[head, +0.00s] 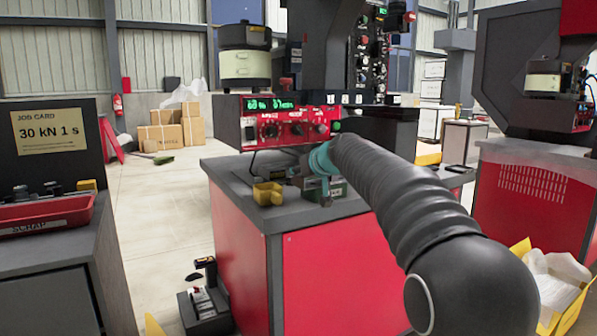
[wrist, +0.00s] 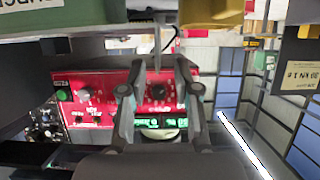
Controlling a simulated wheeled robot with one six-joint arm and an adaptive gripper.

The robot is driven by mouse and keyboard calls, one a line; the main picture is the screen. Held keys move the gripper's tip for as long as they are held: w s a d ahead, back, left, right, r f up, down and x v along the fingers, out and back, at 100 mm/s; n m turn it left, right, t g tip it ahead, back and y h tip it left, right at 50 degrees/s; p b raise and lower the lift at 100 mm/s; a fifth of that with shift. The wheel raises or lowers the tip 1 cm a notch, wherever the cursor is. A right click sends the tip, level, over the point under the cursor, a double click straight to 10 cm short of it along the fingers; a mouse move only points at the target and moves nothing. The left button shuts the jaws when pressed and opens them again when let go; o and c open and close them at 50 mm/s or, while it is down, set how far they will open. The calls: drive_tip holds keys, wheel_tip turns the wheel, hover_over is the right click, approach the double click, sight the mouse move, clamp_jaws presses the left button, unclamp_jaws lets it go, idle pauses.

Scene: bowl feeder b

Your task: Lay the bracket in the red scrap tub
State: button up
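The red scrap tub (head: 45,213) sits on the dark bench at the left, with SCRAP lettering on its front, well away from my gripper. My gripper (head: 324,192) is over the middle bench, partly hidden by my own arm. In the wrist view, which is upside down, its two fingers (wrist: 158,65) stand apart with a gap between them. A thin grey upright piece (wrist: 157,38) shows in line with that gap; I cannot tell if it is the bracket or if it touches a finger. I cannot clearly pick out the bracket in the head view.
A red controller (head: 285,122) with green digits stands behind my gripper, with a bowl feeder (head: 245,62) behind it. A yellow scoop-like bin (head: 267,193) sits left of my gripper on the middle bench (head: 232,172). Open floor (head: 160,215) separates the two benches.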

drive_tip(key=b+v, duration=0.1)
drive_tip(key=v, duration=1)
drive_tip(key=shift+s+d+b, duration=0.25)
drive_tip(key=shift+b, duration=0.1)
drive_tip(key=shift+s, duration=0.1)
drive_tip(key=s+d+f+m+g+h, duration=0.1)
drive_tip(key=s+d+f, duration=0.2)
drive_tip(key=s, duration=0.4)
drive_tip(key=s+d+f+m+g+h, duration=0.1)
drive_tip(key=s+d+f, duration=0.2)
drive_tip(key=s+f, duration=0.3)
drive_tip(key=s+d+f+m+g+h, duration=0.1)
drive_tip(key=s+d+f+h, duration=0.1)
drive_tip(key=s, duration=0.7)
wheel_tip(320, 180, down, 2)
drive_tip(key=shift+s+d+f+m, duration=0.2)
drive_tip(key=shift+d+m, duration=0.2)
drive_tip(key=shift+d, duration=0.35)
drive_tip(key=shift+o, duration=0.2)
drive_tip(key=s+d+f+m+g+h, duration=0.1)
drive_tip(key=s+d+f, duration=0.2)
drive_tip(key=s+f, duration=0.5)
drive_tip(key=s+d+f+m+g+h, duration=0.1)
drive_tip(key=s+d+f, duration=0.3)
drive_tip(key=s+f, duration=0.4)
drive_tip(key=shift+s+d+m+g+h, duration=0.15)
drive_tip(key=shift+s+m+g+h, duration=0.15)
drive_tip(key=shift+s+m+h, duration=0.55)
drive_tip(key=shift+s+n, duration=0.15)
drive_tip(key=shift+n, duration=0.1)
